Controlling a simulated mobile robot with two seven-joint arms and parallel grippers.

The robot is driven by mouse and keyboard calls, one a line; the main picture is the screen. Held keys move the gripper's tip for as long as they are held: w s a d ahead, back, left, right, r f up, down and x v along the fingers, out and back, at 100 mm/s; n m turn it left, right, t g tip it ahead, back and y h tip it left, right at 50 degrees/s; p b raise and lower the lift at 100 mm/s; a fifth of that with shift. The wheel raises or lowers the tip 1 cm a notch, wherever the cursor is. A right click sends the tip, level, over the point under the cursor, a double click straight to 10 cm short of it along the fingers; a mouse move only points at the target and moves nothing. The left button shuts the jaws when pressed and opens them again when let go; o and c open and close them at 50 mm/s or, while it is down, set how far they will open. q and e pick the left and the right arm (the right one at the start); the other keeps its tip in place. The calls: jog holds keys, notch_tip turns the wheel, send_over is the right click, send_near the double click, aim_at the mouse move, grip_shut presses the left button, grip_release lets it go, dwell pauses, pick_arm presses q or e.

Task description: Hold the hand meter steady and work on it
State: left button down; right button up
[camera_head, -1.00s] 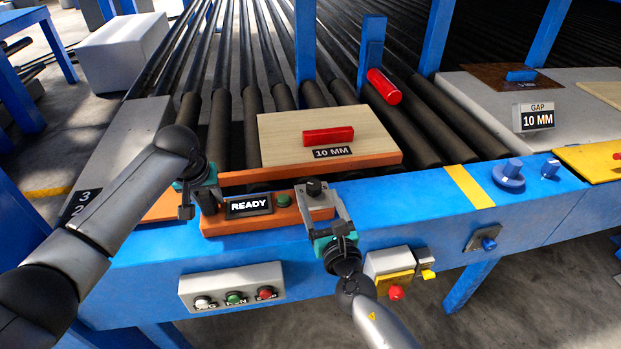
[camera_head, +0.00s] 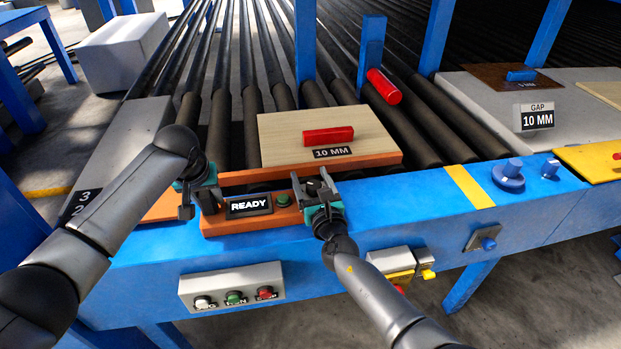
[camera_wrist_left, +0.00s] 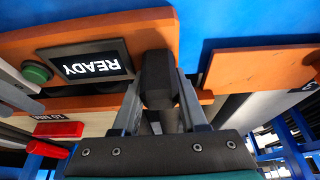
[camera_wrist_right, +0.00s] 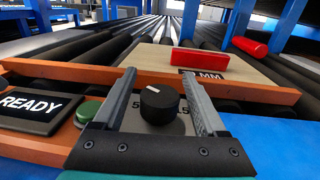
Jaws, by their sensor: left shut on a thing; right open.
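The hand meter (camera_head: 222,227) is an orange block on the blue front rail. Its display (camera_head: 249,206) reads READY, with a green button (camera_head: 283,200) beside it. My left gripper (camera_head: 196,206) is shut on the meter's dark grip post (camera_wrist_left: 157,78) at its left end. My right gripper (camera_head: 318,188) is open at the meter's right end. In the right wrist view, its fingers stand to either side of the black knob (camera_wrist_right: 159,104), apart from it. The knob has a white mark and sits on a grey plate with printed figures, partly hidden by the fingers.
Behind the meter, a pale board (camera_head: 277,132) carries a red block (camera_head: 328,135) and a 10 MM label on the rollers. A push-button box (camera_head: 232,289) hangs on the rail front. A blue knob (camera_head: 508,174) and a GAP 10 MM sign (camera_head: 535,118) are at right.

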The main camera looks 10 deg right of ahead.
jog(key=shift+c, duration=0.3)
grip_shut()
jog(key=shift+m+h, duration=0.3)
jog(key=shift+h, duration=0.1)
jog(key=shift+m+h, duration=0.3)
jog(key=shift+h, duration=0.2)
jog(key=shift+d+m+h, duration=0.25)
jog(key=shift+m+h, duration=0.25)
jog(key=shift+h, duration=0.3)
jog(key=shift+d+m+h, duration=0.2)
jog(key=shift+m+h, duration=0.3)
jog(key=shift+h, duration=0.3)
jog(key=shift+o, duration=0.3)
grip_release()
